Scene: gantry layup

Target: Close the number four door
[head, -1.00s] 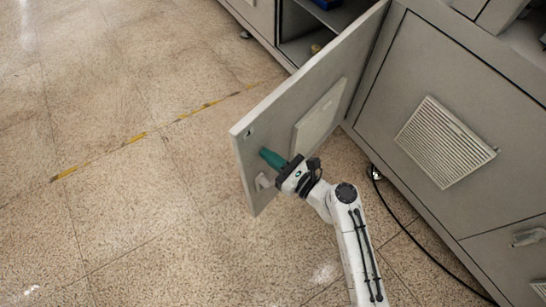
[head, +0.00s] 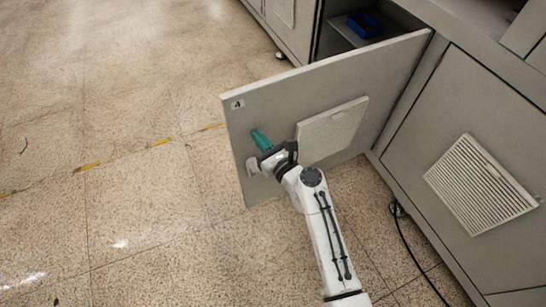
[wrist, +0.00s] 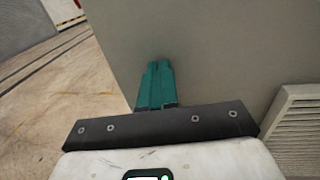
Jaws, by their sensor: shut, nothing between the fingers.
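The number four door (head: 285,105) is a grey panel with a small "4" label at its upper left corner and a pale vent on its face. It stands open, swung out from the cabinet, in the head view. My gripper (head: 259,137) has teal fingers, shut and empty, at the door's outer face near its free edge. A pale handle (head: 253,167) is on the door just below the fingers. In the wrist view the shut fingers (wrist: 158,68) point at the grey door panel (wrist: 215,50); I cannot tell whether they touch it.
A blue bin (head: 364,25) sits on a shelf inside the open cabinet. A closed vented panel (head: 480,150) is to the right, with a black cable (head: 410,235) on the floor before it. The speckled floor (head: 130,200) on the left is clear, with a yellow line.

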